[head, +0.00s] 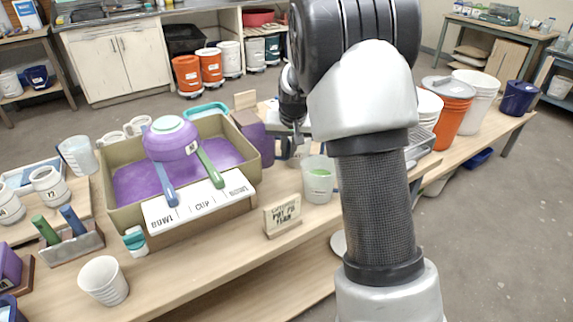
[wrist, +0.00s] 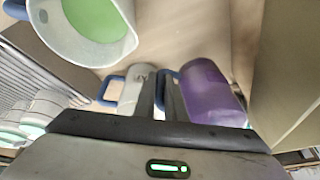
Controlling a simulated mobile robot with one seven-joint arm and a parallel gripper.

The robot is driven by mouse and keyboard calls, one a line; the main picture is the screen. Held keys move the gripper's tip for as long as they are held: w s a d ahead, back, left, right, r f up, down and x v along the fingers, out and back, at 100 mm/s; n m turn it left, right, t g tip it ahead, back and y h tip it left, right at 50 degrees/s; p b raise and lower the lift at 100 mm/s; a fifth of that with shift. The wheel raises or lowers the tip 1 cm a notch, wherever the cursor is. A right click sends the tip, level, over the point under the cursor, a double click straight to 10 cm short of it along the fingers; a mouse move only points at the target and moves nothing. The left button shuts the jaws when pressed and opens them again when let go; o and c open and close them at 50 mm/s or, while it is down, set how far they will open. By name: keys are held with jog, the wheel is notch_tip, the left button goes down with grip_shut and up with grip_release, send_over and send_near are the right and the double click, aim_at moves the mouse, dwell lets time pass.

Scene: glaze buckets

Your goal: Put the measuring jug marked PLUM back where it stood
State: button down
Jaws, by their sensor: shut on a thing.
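A purple jug (wrist: 207,92) with a dark blue handle is at my gripper (wrist: 160,98) in the wrist view. My gripper is shut on the handle, and the jug lies to the right of the fingers. In the head view the purple jug (head: 257,138) shows beside the right wall of the tan basin, left of my gripper (head: 296,132). A pale grey jug (wrist: 130,92) with a blue handle is just left of the fingers. A clear jug with green contents (head: 319,182) stands nearer the front; it also shows in the wrist view (wrist: 75,40). No PLUM marking is readable.
The tan basin (head: 115,212) holds purple glaze, with a purple bowl (head: 170,142) and ladles over it. A small sign (head: 282,217) stands near the front edge. An orange bucket (head: 449,110) and other buckets stand at right.

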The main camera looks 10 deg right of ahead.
jog(key=shift+f+b, duration=0.4)
jog(key=shift+f, duration=1.75)
jog(key=shift+f, duration=0.1)
jog(key=shift+f, duration=0.1)
jog(key=c, duration=1.8)
grip_release()
